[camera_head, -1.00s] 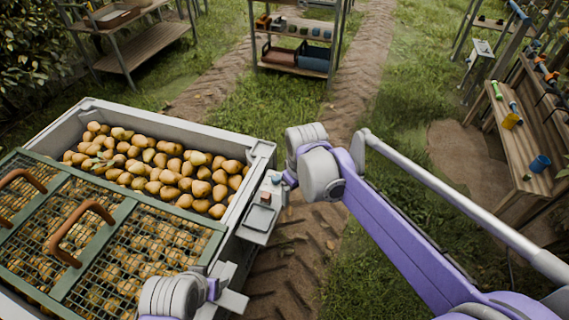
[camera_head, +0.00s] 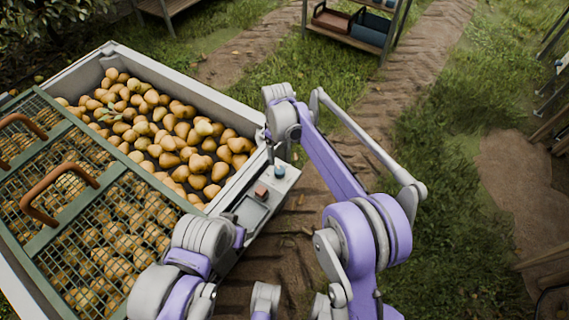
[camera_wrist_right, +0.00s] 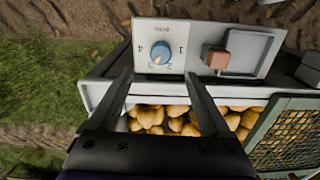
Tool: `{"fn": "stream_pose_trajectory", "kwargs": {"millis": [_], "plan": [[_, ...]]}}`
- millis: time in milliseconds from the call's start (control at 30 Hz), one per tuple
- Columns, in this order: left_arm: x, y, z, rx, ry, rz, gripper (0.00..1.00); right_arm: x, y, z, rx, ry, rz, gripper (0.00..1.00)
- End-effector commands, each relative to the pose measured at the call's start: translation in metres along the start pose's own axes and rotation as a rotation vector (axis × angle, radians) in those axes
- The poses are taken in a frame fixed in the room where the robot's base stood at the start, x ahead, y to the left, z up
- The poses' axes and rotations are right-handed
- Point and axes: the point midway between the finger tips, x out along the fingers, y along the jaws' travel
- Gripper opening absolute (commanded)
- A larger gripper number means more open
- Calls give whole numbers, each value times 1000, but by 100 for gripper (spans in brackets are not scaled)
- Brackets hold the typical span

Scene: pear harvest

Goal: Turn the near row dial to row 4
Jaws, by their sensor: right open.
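The blue row dial (camera_head: 279,171) sits on a light grey control box (camera_head: 284,187) at the crate's corner. In the right wrist view the dial (camera_wrist_right: 160,53) shows close up on a white plate with numbers around it, upside down. Its pale mark is too small to read surely. My right gripper (camera_wrist_right: 158,74) is open, its two fingertips just short of the plate, one either side of the dial's line, not touching the knob. In the head view its fingers are mostly hidden behind the wrist. My left arm's wrist (camera_head: 203,235) is low, near the crate's side; its fingers are unclear.
A red-brown button (camera_wrist_right: 215,57) and a recessed grey panel (camera_wrist_right: 248,53) sit beside the dial. The crate (camera_head: 225,103) holds many pears, partly under a green mesh lid (camera_head: 50,232) with brown handles. A shelf (camera_head: 345,35) stands behind. Grass lies right.

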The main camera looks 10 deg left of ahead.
Motion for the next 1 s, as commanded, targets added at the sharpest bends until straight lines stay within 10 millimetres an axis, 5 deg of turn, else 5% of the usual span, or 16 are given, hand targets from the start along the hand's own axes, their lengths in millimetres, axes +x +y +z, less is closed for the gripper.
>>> {"fn": "stream_pose_trajectory", "kwargs": {"millis": [500,967,1000], "plan": [[15,0,6,0,-6,0,65,88,1,0,2,1,1,82],[16,0,6,0,-6,0,65,100,0,1,2,1,1,82],[16,0,6,0,-6,0,65,100,0,1,2,1,1,75]]}}
